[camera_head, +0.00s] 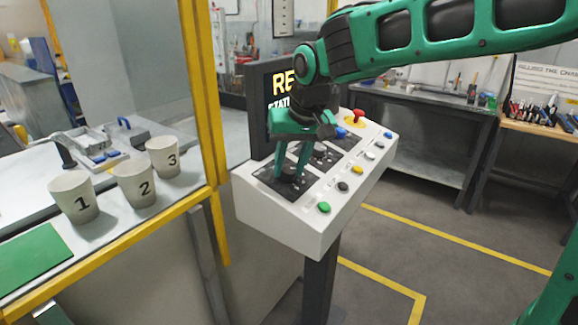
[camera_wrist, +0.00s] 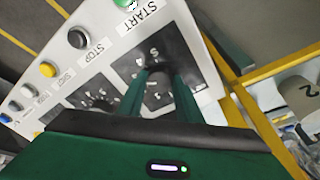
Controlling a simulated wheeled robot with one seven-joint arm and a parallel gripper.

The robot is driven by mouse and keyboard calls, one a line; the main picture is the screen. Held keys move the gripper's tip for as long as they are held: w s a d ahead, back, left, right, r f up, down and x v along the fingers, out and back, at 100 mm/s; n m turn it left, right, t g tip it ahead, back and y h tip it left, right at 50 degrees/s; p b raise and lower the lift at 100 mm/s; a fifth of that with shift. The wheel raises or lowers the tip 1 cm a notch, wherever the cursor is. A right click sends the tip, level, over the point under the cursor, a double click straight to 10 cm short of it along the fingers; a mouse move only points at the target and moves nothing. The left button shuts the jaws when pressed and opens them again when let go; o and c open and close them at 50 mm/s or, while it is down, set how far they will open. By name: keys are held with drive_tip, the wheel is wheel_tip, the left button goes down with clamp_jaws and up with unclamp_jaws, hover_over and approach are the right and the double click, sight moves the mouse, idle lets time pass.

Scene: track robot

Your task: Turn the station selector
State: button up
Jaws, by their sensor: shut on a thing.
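The white control console (camera_head: 310,222) stands on a dark post in the middle of the head view. Its sloped top carries several black dial plates. My gripper (camera_head: 290,176) reaches down from above to the front-left dial plate (camera_head: 268,182), with its fingers low at the plate. In the wrist view, the two green fingers (camera_wrist: 165,92) are closed on a dark selector knob (camera_wrist: 158,72) at the middle of a black plate (camera_wrist: 140,62) with white markings. The fingers hide most of the knob, so its pointer direction cannot be read.
Buttons line the console's edge: green START (camera_head: 324,208), black STOP (camera_head: 343,186), yellow (camera_head: 357,171) and others. A red-topped control (camera_head: 356,117) stands at the far end. A dark screen (camera_head: 262,110) rises behind. Numbered cups (camera_head: 134,184) stand left, beyond a yellow post (camera_head: 208,100).

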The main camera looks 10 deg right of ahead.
drive_tip(key=shift+w+r, duration=0.1)
drive_tip(key=o, duration=1)
drive_tip(key=shift+o, duration=0.2)
drive_tip(key=v, duration=1)
drive_tip(key=shift+r, duration=0.3)
drive_tip(key=shift+d, duration=0.1)
